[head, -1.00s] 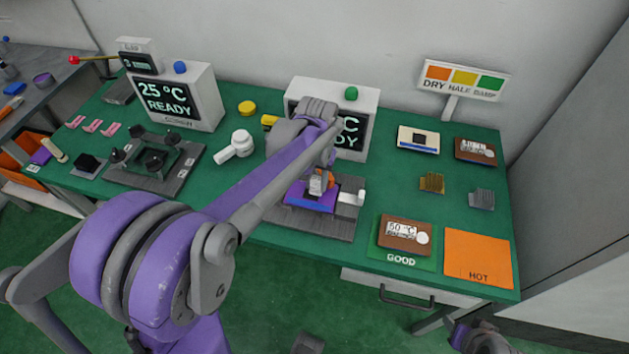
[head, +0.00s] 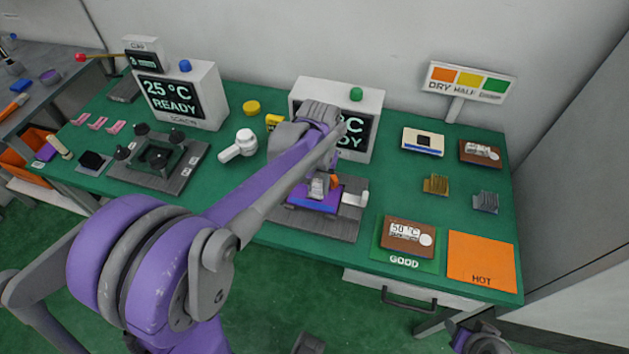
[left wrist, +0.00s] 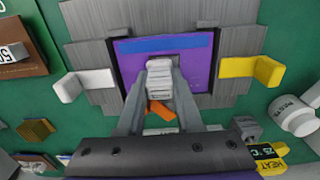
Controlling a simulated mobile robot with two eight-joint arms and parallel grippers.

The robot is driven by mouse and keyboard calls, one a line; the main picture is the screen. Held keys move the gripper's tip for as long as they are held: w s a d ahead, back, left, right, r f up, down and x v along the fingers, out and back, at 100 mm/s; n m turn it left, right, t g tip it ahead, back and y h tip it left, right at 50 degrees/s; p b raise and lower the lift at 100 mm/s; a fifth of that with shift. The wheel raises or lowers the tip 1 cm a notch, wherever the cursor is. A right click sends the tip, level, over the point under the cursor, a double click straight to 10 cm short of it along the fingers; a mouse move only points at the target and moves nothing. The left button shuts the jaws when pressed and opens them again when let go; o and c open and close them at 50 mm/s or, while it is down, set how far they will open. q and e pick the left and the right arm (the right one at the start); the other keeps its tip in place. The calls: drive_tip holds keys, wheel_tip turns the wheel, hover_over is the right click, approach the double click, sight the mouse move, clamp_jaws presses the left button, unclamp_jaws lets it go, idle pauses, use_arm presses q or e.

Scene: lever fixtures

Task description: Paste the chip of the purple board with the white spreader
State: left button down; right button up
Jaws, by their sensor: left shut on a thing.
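The purple board (head: 316,203) sits in a grey fixture (head: 327,222) at the middle front of the table. It also shows in the left wrist view (left wrist: 200,71), with a blue strip along one edge. My left gripper (head: 319,186) is over the board and shut on the white spreader (left wrist: 160,78). The spreader's end is over the middle of the board and hides most of the chip there. I cannot tell whether it touches. An orange piece (left wrist: 161,109) shows between the fingers. My right gripper (head: 482,342) is at the bottom right, its jaws unclear.
The fixture has a white lever (left wrist: 82,84) and a yellow lever (left wrist: 252,71). A display box (head: 357,115) stands behind it. A brown board on the green GOOD mat (head: 382,257) and an orange HOT mat (head: 480,258) lie to the right.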

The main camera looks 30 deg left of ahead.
use_arm(q)
drive_tip(key=shift+s, duration=0.1)
drive_tip(key=shift+s+a, duration=0.15)
drive_tip(key=shift+a, duration=0.65)
drive_tip(key=shift+d, duration=0.15)
drive_tip(key=shift+w+d, duration=0.6)
drive_tip(key=shift+d, duration=0.1)
drive_tip(key=shift+s+a, duration=0.2)
drive_tip(key=shift+a, duration=0.75)
